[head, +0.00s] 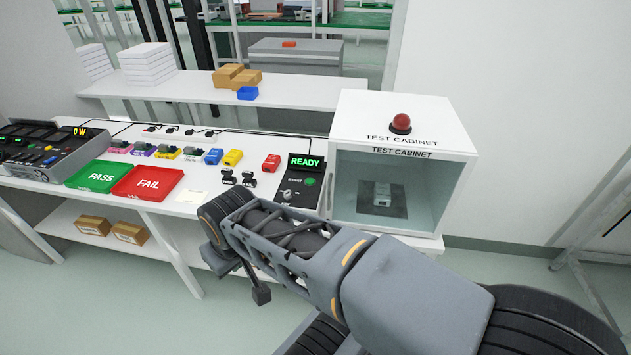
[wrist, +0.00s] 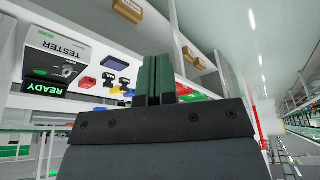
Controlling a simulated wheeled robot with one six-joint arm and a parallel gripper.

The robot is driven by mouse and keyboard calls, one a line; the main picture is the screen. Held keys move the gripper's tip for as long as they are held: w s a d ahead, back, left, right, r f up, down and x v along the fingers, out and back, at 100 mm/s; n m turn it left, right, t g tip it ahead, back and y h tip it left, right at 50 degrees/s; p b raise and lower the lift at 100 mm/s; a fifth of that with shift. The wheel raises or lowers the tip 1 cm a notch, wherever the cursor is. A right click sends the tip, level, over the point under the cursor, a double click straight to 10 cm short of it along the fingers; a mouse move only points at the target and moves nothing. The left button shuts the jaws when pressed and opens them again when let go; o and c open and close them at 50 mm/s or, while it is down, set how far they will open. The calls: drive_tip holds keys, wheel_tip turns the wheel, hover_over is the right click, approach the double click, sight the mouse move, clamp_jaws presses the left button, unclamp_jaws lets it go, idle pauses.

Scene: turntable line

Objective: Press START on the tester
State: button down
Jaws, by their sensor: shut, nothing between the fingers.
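The tester (head: 297,185) is a dark unit on the white bench, just left of the test cabinet. Its display (head: 305,161) reads READY in green. A small green START button (head: 309,181) and a knob sit on its face. In the wrist view the tester (wrist: 62,52) appears upside down at upper left, with its READY display (wrist: 44,88) below it. My gripper (wrist: 156,60) shows its green fingers together with nothing between them, apart from the tester. In the head view my arm reaches across the front of the bench, and the fingers cannot be made out clearly.
The test cabinet (head: 455,140) has an open front, a red lamp (head: 401,122) on top and a device (head: 382,195) inside. Left of the tester are a red FAIL tray (head: 148,183), a green PASS tray (head: 96,176) and several small coloured parts.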

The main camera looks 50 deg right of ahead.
drive_tip(key=w+d+r+m+t+p, duration=0.1)
drive_tip(key=w+d+r+m+p, duration=0.3)
drive_tip(key=w+m, duration=0.35)
drive_tip(key=m+t+h+p, duration=0.2)
drive_tip(key=m+h+p, duration=0.6)
drive_tip(key=m, duration=2.1)
hover_over(309, 181)
drive_tip(key=p, duration=0.1)
wheel_tip(309, 181, down, 6)
drive_tip(key=y, duration=0.1)
drive_tip(key=shift+r, duration=0.15)
wheel_tip(309, 181, down, 8)
drive_tip(key=b, duration=0.6)
drive_tip(key=shift+r, duration=0.1)
drive_tip(key=shift+f+b, duration=0.55)
drive_tip(key=shift+b, duration=0.35)
